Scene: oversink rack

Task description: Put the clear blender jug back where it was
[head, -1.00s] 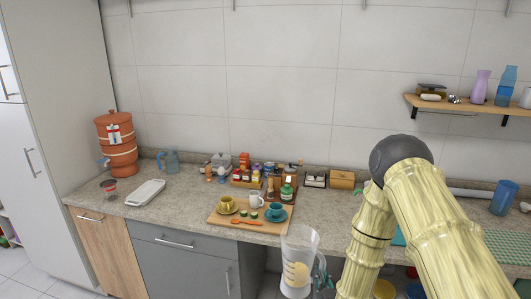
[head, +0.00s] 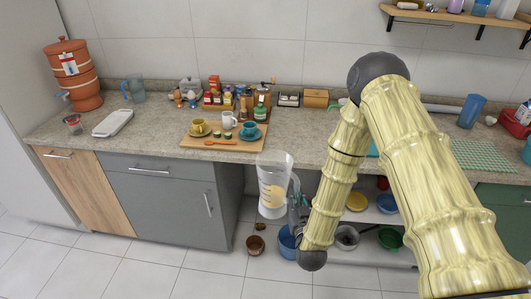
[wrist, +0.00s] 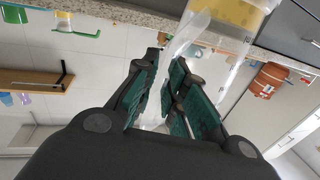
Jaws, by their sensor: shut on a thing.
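The clear blender jug (head: 273,184) is held in the air in front of the counter edge, roughly upright, with yellowish markings or contents in its lower half. My gripper (head: 297,201) is at its right side, shut on its handle side. In the wrist view the jug (wrist: 238,14) shows at the top right, its clear handle running down between the green-padded fingers of my gripper (wrist: 173,95). The exact grip on the handle is partly hidden by the fingers. The stone counter (head: 130,138) is behind the jug.
A white tray (head: 113,123) and a terracotta water dispenser (head: 75,75) are at left. A green mat (head: 485,155) lies at right.

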